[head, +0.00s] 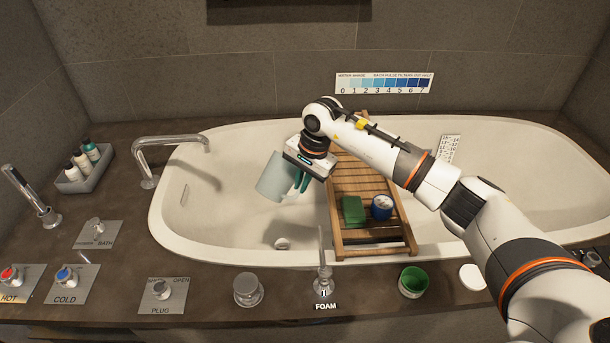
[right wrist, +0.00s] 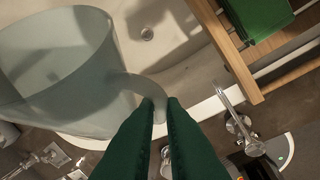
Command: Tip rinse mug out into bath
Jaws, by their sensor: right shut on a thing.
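The rinse mug (head: 275,178) is a pale, translucent blue-grey cup held tilted over the left part of the white bath (head: 225,225). My right gripper (head: 301,182) is shut on the mug's handle, left of the wooden bath rack. In the right wrist view the green fingertips (right wrist: 160,103) close on the handle, and the mug (right wrist: 70,75) fills the left side. The mug looks empty, though its inside is only partly clear. The bath drain (head: 283,243) lies below it. My left gripper is not in view.
A wooden rack (head: 341,222) spans the bath, with a green block (head: 353,210) and a blue-and-white round item (head: 381,207) on it. A spout (head: 170,140) stands at left.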

